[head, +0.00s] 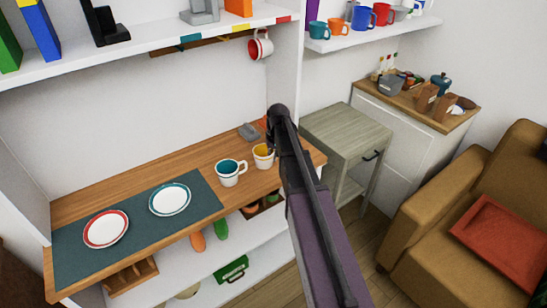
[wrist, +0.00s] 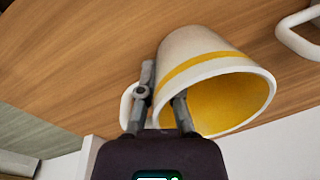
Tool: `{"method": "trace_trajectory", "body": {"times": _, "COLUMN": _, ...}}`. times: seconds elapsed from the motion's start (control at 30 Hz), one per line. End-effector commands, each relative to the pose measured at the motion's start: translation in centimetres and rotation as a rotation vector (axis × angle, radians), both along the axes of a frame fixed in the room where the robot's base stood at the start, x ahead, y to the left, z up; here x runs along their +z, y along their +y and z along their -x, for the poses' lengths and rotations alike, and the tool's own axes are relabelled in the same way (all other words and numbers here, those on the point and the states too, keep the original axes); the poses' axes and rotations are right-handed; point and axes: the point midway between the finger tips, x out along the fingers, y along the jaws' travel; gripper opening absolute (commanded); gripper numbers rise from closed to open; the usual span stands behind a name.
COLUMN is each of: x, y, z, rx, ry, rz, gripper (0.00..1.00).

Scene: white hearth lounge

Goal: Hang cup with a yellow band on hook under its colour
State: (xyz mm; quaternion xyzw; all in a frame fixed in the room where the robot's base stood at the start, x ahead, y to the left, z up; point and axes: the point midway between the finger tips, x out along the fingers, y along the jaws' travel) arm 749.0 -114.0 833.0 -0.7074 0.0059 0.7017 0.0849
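The cup with a yellow band (head: 263,155) stands upright on the wooden counter, right of a teal-lined cup (head: 229,173). In the wrist view its white body and yellow band (wrist: 195,67) show, mouth towards me, handle at left. My gripper (wrist: 163,85) is at the cup's handle side. Its fingers are apart, one by the handle, one at the rim; contact is unclear. The head view hides my gripper behind my arm. Teal (head: 190,38), yellow (head: 240,28) and red (head: 283,19) marks line the shelf edge above a wooden rail (head: 178,46). The hooks are not clear.
A red-lined cup (head: 260,44) hangs under the shelf near its right end. Plates with red (head: 106,229) and teal (head: 170,199) rims lie on a dark mat (head: 75,257). A grey object (head: 248,132) lies behind the cups. A side panel stands right of the shelf.

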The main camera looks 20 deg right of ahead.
Motion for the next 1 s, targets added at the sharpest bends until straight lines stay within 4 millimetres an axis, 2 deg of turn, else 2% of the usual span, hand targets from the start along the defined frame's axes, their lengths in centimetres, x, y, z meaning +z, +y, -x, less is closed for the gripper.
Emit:
{"method": "trace_trajectory", "body": {"times": 0.03, "x": 0.0, "y": 0.0, "z": 0.0, "rx": 0.000, "ry": 0.000, "rz": 0.000, "gripper": 0.28}}
{"method": "trace_trajectory", "body": {"times": 0.1, "x": 0.0, "y": 0.0, "z": 0.0, "rx": 0.000, "ry": 0.000, "rz": 0.000, "gripper": 0.43}}
{"method": "trace_trajectory", "body": {"times": 0.63, "x": -0.2, "y": 0.0, "z": 0.0, "rx": 0.000, "ry": 0.000, "rz": 0.000, "gripper": 0.43}}
{"method": "trace_trajectory", "body": {"times": 1.0, "x": 2.3, "y": -0.3, "z": 0.0, "rx": -0.001, "ry": 0.001, "rz": 0.000, "gripper": 0.43}}
